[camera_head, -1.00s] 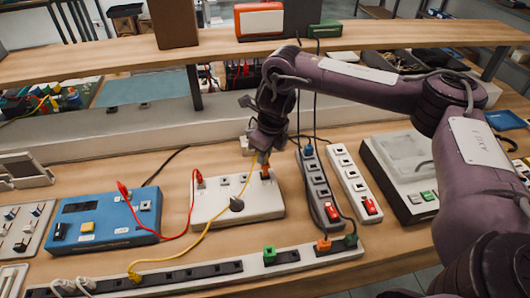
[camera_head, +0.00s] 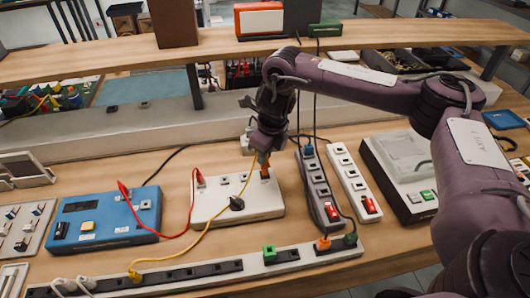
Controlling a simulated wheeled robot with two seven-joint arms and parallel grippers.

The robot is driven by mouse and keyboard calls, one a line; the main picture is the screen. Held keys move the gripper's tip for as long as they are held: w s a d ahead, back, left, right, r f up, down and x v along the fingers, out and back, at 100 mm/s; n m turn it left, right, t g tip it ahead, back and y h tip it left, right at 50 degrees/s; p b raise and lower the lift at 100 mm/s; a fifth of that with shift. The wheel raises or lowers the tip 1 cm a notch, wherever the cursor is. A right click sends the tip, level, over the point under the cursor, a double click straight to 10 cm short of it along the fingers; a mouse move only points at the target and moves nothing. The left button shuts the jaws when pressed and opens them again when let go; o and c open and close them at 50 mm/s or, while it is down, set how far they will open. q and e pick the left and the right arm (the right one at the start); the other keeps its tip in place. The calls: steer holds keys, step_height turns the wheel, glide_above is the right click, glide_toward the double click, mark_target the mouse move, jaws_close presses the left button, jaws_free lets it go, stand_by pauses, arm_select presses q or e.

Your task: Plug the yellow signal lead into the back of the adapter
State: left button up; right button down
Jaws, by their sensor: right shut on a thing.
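My right gripper (camera_head: 264,154) reaches down from the right over the back edge of a white box (camera_head: 263,212), which seems to be the adapter. It is shut on the upper end of the yellow lead (camera_head: 201,237), at the box's back right. The plug in the jaws is too small and hidden to tell whether it is in a socket or just above one. The lead's other end is at the long front power strip (camera_head: 211,272). An orange piece (camera_head: 265,172) shows just under the jaws. My left gripper is not in view.
A red lead (camera_head: 190,224) joins a blue device (camera_head: 110,218) to the white box. A grey power strip (camera_head: 318,186) and a white one (camera_head: 352,184) stand close right of it. A shelf (camera_head: 330,40) runs behind. Dark cables hang near the gripper.

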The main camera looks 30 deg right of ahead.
stand_by(0.8)
steer(key=c, duration=1.3)
jaws_free()
steer(key=shift+r, duration=0.3)
step_height(320, 180, up, 12)
steer(key=s+p, duration=0.1)
steer(key=p, duration=0.5)
steer(key=shift+s+d, duration=0.2)
steer(key=shift+d, duration=0.05)
